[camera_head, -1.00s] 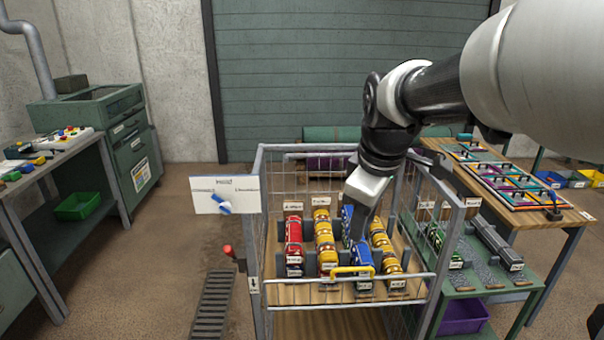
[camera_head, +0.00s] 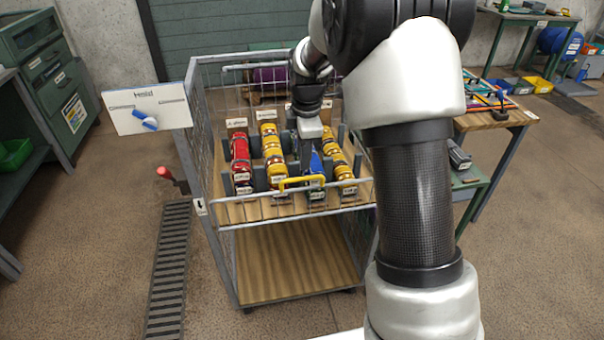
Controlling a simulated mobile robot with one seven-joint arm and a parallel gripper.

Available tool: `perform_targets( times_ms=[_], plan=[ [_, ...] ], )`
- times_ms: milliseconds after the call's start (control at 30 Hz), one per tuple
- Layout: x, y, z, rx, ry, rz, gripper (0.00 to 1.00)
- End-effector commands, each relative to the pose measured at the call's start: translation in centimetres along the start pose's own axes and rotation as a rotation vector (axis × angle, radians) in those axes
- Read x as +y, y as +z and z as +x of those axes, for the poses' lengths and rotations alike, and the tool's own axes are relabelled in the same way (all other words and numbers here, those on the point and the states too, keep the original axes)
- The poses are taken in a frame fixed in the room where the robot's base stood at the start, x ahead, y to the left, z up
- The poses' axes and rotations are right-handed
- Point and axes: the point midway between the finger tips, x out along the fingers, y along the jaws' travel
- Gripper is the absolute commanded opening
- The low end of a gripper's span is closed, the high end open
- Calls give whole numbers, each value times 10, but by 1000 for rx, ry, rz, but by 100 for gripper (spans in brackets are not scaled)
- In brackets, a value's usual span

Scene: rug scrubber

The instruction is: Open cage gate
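The wire cage (camera_head: 188,110) stands in the middle with a wooden upper deck. A low front bar with a yellow handle (camera_head: 302,183) runs across its front at deck level, and it looks closed. A red-knobbed lever (camera_head: 168,174) sticks out at the left front post. My gripper (camera_head: 306,150) points down over the deck, behind the yellow handle, near a blue item (camera_head: 315,168). I cannot tell whether it touches anything. Its fingertips are small and partly hidden, so their opening does not show.
Red (camera_head: 241,160) and yellow (camera_head: 272,150) items stand in rows on the deck. A white sign board (camera_head: 146,108) with a blue knob juts from the cage's left side. The lower wooden shelf (camera_head: 290,262) is empty. A floor grate (camera_head: 168,275) lies left; a workbench (camera_head: 490,119) stands right.

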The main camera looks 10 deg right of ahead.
Motion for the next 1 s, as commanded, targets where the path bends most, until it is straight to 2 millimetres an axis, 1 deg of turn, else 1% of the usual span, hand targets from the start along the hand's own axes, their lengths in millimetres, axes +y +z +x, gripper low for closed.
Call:
perform_targets(
  times_ms=[33, 100, 200, 333, 500, 800, 833, 1000],
  plan=[
    [-1, -1, 14, 0, -4, -1, 29],
    [-1, -1, 29, 0, -4, -1, 29],
    [-1, 0, 48, 0, -3, -1, 29],
    [0, 0, 66, 0, -1, 1, 29],
    [0, 0, 79, 0, 0, 0, 29],
    [0, 0, 81, 0, 1, 0, 29],
    [0, 0, 81, 0, 1, 0, 28],
    [0, 0, 81, 0, 1, 0, 0]
  ],
)
